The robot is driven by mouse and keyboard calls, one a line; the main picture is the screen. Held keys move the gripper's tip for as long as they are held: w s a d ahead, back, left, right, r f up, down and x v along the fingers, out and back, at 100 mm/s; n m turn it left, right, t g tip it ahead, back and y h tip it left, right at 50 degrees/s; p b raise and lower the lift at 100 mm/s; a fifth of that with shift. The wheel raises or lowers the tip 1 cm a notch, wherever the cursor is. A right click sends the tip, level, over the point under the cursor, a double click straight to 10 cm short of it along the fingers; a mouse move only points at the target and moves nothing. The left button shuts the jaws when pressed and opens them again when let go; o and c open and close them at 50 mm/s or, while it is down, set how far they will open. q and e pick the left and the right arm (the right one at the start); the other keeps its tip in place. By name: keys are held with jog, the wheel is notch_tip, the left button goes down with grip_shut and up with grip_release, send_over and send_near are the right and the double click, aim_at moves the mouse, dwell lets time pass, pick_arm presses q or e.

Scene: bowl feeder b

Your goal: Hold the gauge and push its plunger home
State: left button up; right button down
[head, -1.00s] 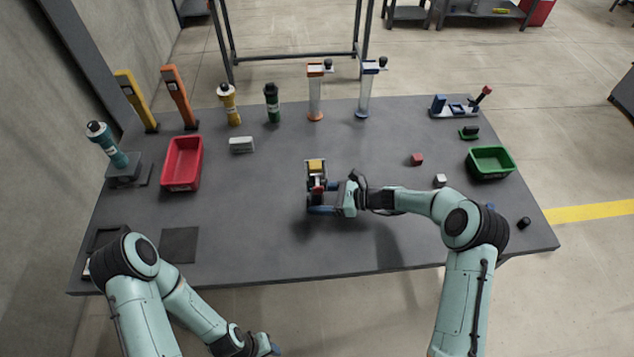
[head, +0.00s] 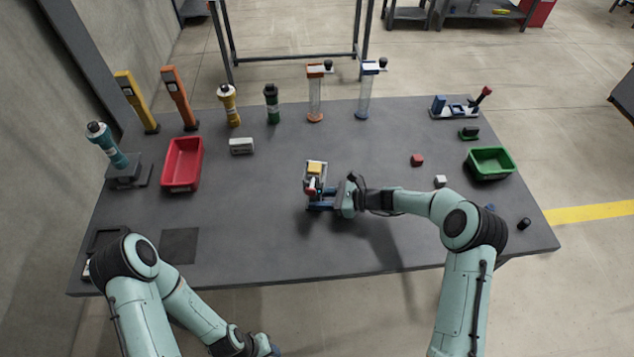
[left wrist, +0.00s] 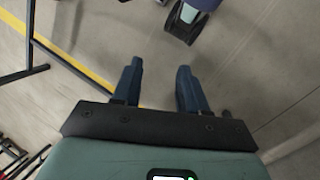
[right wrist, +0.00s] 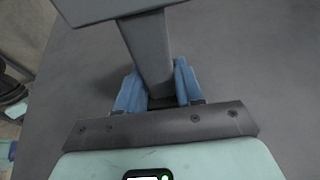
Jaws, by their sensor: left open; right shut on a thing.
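My right gripper (head: 328,202) is at the small device (head: 315,170) with a yellow block and a red part, mid-table. In the right wrist view, my right gripper (right wrist: 155,88) is shut on a grey bar (right wrist: 148,48), which runs up to a grey plate (right wrist: 95,8). I cannot tell whether this device is the gauge, and no plunger can be made out on it. My left gripper (head: 268,347) is low at the bottom edge of the head view, off the table. In the left wrist view, my left gripper (left wrist: 160,85) is open and empty above the floor.
A red bin (head: 182,165) and a teal cylinder on a stand (head: 108,148) are at left. Two clear upright tubes (head: 315,100) (head: 365,95) stand at the back. A green bin (head: 490,162) and small blocks lie at right. The table's front middle is clear.

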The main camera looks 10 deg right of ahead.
pick_arm(q)
jog(key=shift+w, duration=0.1)
jog(key=c, duration=0.7)
jog(key=shift+w+r, duration=0.2)
jog(key=shift+w, duration=0.15)
grip_shut()
jog(key=w+r+n+t+y, duration=0.3)
jog(key=w+r+n, duration=0.4)
jog(key=w, duration=0.2)
notch_tip(320, 180, up, 13)
jog(key=w+n+t+y, duration=0.2)
jog(key=n+y, duration=0.1)
jog(key=n, duration=0.8)
jog(key=w+d+r+n+t, duration=0.1)
jog(key=w+r+n, duration=0.1)
jog(key=w+d+r+n+t+h, duration=0.1)
jog(key=w+d+r+n+t, duration=0.2)
jog(key=w+d+t, duration=0.1)
jog(key=w, duration=0.1)
jog(key=shift+d+r+n+h, duration=0.25)
jog(key=shift+r+n+h, duration=0.05)
jog(key=shift+r+n, duration=0.1)
jog(key=w+d+r+n+t+h, duration=0.2)
jog(key=d+r+n+t+h, duration=0.25)
jog(key=d+r, duration=0.3)
jog(key=w+d, duration=0.1)
jog(key=w, duration=0.5)
jog(key=shift+d+n+g, duration=0.2)
jog(key=shift+n+g, duration=0.15)
